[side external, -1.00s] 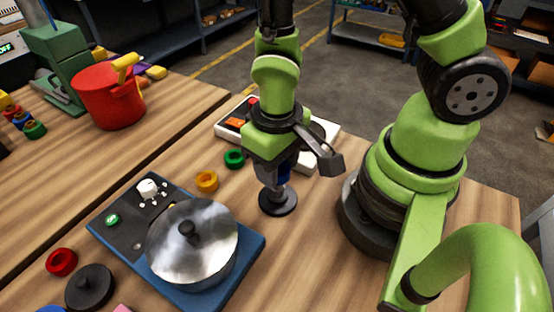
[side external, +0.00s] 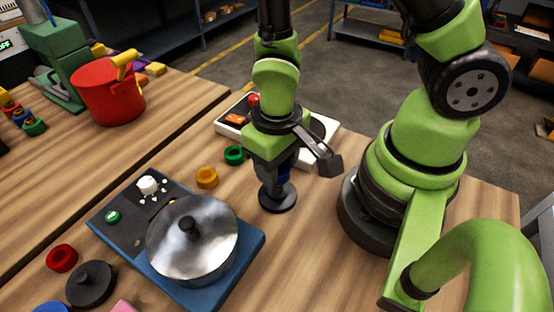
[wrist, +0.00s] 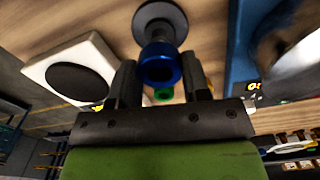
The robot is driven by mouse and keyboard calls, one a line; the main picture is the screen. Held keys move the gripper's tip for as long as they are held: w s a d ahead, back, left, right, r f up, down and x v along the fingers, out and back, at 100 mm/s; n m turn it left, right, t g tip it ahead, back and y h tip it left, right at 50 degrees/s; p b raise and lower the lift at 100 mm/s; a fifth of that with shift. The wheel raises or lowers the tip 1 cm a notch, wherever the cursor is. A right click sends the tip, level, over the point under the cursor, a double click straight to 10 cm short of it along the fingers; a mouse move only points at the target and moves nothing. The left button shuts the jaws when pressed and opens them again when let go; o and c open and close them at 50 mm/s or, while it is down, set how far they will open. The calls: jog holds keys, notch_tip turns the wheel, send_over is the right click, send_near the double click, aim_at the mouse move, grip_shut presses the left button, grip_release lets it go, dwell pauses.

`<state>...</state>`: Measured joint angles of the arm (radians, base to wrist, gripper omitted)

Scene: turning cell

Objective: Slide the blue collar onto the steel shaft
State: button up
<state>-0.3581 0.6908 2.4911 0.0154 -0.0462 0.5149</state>
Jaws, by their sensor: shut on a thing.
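The blue collar (wrist: 160,67) is between the fingers of my gripper (wrist: 161,84) in the wrist view, and the gripper is shut on it. Only a little of the collar shows in the side view (side external: 284,173), behind the fingers. The steel shaft rises from a round dark base (side external: 278,201) on the table. The base shows as a grey disc beyond the collar in the wrist view (wrist: 172,17). My gripper (side external: 277,182) is low over this base, pointing down. The collar is in line with the shaft. I cannot tell how far the shaft is inside it.
A green ring (side external: 234,155) and a yellow ring (side external: 206,177) lie left of the base. A pot with a steel lid (side external: 192,245) stands on a blue-edged panel at the front left. A white box (side external: 232,121) is close behind my gripper.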

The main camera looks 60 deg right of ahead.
jog(key=shift+f, duration=0.65)
dwell(0.8)
jog(key=o, duration=1.5)
jog(key=shift+r, duration=3.75)
jog(key=s+d+r+t, duration=0.1)
jog(key=r+t, duration=0.1)
jog(key=r, duration=0.4)
jog(key=s+d+r+m+t+y, duration=0.1)
jog(key=s+d+r+t, duration=0.1)
jog(key=r, duration=0.4)
jog(key=s+d+r+m+t+y, duration=0.1)
jog(key=r+t, duration=0.2)
jog(key=r, duration=0.3)
jog(key=shift+s+d+r, duration=0.15)
jog(key=shift+r, duration=0.1)
